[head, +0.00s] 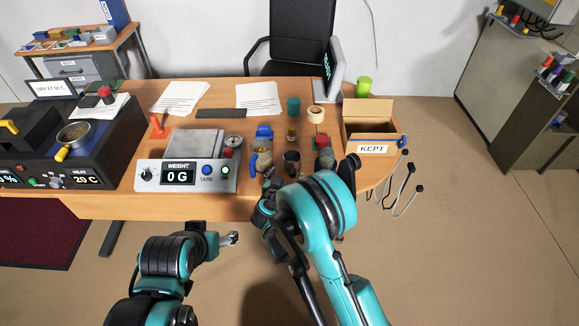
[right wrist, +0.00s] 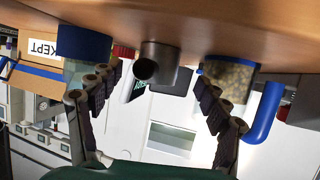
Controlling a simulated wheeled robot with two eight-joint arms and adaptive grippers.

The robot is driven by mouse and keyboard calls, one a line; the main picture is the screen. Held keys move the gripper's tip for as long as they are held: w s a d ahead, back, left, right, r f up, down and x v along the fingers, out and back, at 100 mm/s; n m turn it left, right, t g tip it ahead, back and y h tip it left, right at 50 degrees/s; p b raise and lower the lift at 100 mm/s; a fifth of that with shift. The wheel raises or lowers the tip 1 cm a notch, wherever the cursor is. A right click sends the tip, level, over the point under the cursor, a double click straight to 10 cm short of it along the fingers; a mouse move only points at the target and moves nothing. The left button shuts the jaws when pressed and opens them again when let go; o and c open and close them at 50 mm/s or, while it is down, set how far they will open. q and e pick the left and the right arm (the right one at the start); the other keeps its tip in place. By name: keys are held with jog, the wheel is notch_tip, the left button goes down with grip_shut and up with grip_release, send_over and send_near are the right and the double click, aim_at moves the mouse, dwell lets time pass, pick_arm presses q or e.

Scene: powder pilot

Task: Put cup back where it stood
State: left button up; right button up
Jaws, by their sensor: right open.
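A small dark metal cup (head: 292,162) stands upright on the table near the front edge, right of the scale. In the right wrist view, which is upside down, the cup (right wrist: 160,62) shows between and beyond my fingers. My right gripper (head: 268,188) is open and empty at the table's front edge, with the fingers apart in the right wrist view (right wrist: 158,90). No contact with the cup shows. My left gripper (head: 231,238) is in front of the table, away from the objects; whether its fingers are open is unclear.
A jar of beige pellets (head: 262,160) stands close left of the cup, and a jar with blue (right wrist: 84,50) stands on the other side. The scale (head: 186,163) reads 0 G. An open KEPT box (head: 372,131) is at right. My right forearm covers part of the table front.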

jog(key=p+v, duration=0.1)
jog(key=v, duration=0.5)
jog(key=shift+d, duration=0.1)
jog(key=s+d+r+n+g, duration=0.1)
jog(key=s+d+r+g, duration=0.1)
jog(key=s+d+r, duration=0.4)
jog(key=s+d+r+g, duration=0.2)
jog(key=s+d+r, duration=0.1)
jog(key=d+r, duration=0.5)
jog(key=s+d+n+g+y, duration=0.1)
jog(key=s+d, duration=0.2)
jog(key=s, duration=0.6)
jog(key=s+d+r+n+g+y, duration=0.1)
jog(key=s+d+y, duration=0.1)
jog(key=s, duration=0.7)
jog(key=shift+d+r+y, duration=0.3)
jog(key=shift+d, duration=0.2)
